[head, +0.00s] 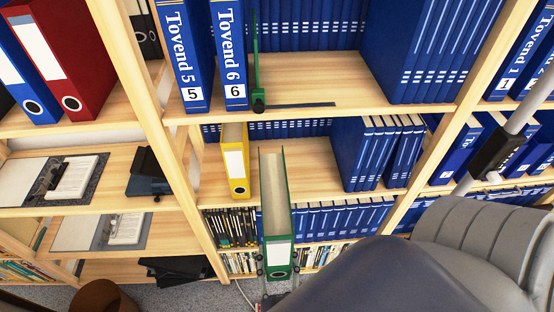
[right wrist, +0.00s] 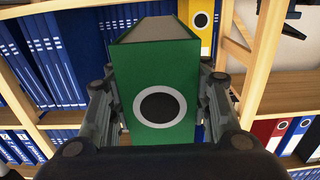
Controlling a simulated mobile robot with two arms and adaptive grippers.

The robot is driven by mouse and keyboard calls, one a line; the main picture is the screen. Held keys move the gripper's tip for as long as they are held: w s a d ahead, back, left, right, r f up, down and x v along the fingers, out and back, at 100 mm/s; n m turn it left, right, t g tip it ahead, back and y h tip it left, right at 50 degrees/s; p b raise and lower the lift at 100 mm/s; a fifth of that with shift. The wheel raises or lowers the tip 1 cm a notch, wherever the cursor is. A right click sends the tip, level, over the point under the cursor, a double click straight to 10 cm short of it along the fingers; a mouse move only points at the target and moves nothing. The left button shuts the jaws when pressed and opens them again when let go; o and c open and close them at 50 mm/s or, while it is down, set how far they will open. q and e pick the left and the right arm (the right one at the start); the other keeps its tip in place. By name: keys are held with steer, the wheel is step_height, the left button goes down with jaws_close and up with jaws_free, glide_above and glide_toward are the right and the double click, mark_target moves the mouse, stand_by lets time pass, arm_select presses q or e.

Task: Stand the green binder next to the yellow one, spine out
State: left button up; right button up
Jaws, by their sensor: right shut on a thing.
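The green binder (head: 275,205) is in my right gripper (head: 278,264), in front of the shelf bay, with its white-labelled spine toward me. In the right wrist view, the green binder (right wrist: 155,70) shows its spine and ring hole between the two fingers of my right gripper (right wrist: 160,95). The yellow binder (head: 236,160) stands upright on the middle shelf, spine out, just left of the green one. It also shows in the right wrist view (right wrist: 201,22), behind the green binder. My left gripper is not in view.
Bare shelf (head: 300,178) lies right of the yellow binder, up to a row of blue volumes (head: 362,155). The shelf above (head: 310,98) holds Tovend volumes (head: 188,55) and a thin green upright piece (head: 256,60). A wooden upright (head: 178,135) stands to the left.

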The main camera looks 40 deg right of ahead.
steer(key=shift+x, duration=1.05)
steer(key=shift+w+d+r+p, duration=0.1)
steer(key=shift+w+d+p, duration=0.05)
steer(key=shift+w+p, duration=0.2)
steer(key=shift+w+d, duration=0.2)
steer(key=shift+w, duration=0.05)
steer(key=shift+p+x, duration=0.3)
steer(key=shift+x, duration=0.6)
steer(key=shift+w+d, duration=0.3)
steer(key=shift+w, duration=0.3)
steer(key=shift+f+p+x, duration=0.15)
steer(key=shift+p+x, duration=0.15)
steer(key=shift+x, duration=0.95)
steer(key=shift+f+p+x, duration=0.15)
steer(key=shift+p+x, duration=0.15)
steer(key=shift+x, duration=3.15)
steer(key=shift+f+x, duration=0.1)
steer(key=shift+x, duration=1.2)
steer(key=shift+f+x, duration=0.15)
steer(key=shift+x, duration=3.55)
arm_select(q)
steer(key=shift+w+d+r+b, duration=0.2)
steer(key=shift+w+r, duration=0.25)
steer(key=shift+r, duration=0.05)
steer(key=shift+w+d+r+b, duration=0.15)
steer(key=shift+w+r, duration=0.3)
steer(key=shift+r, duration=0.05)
arm_select(e)
steer(key=shift+f, duration=0.8)
steer(key=shift+a, duration=0.1)
